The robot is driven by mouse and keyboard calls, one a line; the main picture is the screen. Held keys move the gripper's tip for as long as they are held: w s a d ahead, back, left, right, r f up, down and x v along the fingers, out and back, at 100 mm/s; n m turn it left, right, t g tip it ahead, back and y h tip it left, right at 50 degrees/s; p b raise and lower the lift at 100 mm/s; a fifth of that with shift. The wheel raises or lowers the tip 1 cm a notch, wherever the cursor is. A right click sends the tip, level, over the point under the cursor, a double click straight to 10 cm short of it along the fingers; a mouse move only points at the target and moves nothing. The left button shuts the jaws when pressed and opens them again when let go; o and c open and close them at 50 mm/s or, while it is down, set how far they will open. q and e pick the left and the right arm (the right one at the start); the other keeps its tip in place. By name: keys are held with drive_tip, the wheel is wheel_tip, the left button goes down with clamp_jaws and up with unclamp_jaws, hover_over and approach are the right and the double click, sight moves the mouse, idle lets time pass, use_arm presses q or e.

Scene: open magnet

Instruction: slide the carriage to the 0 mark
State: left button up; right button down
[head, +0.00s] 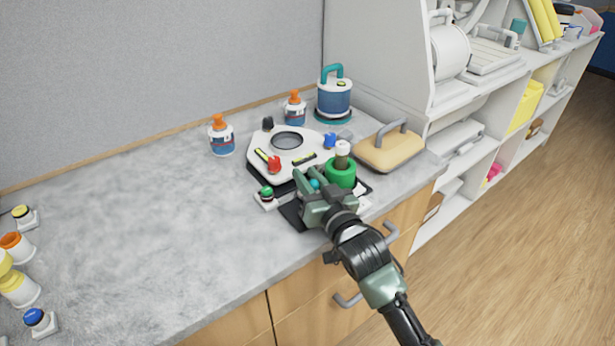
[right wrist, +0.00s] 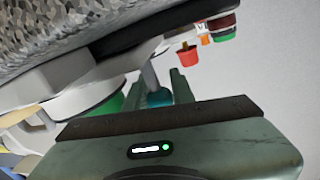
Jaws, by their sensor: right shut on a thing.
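My right gripper (head: 309,176) is at the front of the bench device, with its fingers around a small teal knob (head: 315,184). In the right wrist view the teal knob (right wrist: 158,99) on a grey stem sits between the two fingers (right wrist: 157,84). The gripper is shut on it. A green cylinder with a white top (head: 341,174) stands just right of the gripper. A black base (head: 292,214) shows under the gripper. I cannot make out the carriage's outline or a 0 mark; the gripper covers much of that area. My left gripper is not in view.
Behind is a white plate with a round opening (head: 264,146) and coloured knobs. A green-capped button (head: 266,196) is left of the gripper. A tan block with a handle (head: 385,155), two orange-topped bottles (head: 221,137) and a blue canister (head: 334,100) stand around. The left worktop (head: 140,220) is mostly clear.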

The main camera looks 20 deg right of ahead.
idle(0.4)
drive_tip(key=shift+s+a+p, duration=0.3)
drive_tip(key=shift+a+p, duration=0.3)
drive_tip(key=shift+a, duration=0.3)
drive_tip(key=c, duration=1.5)
unclamp_jaws()
drive_tip(key=shift+d, duration=0.1)
drive_tip(key=s, duration=0.2)
drive_tip(key=s+d, duration=0.1)
drive_tip(key=s, duration=0.2)
drive_tip(key=s+b, duration=0.1)
drive_tip(key=s, duration=0.1)
drive_tip(key=shift+s+d, duration=0.15)
drive_tip(key=shift+s, duration=0.2)
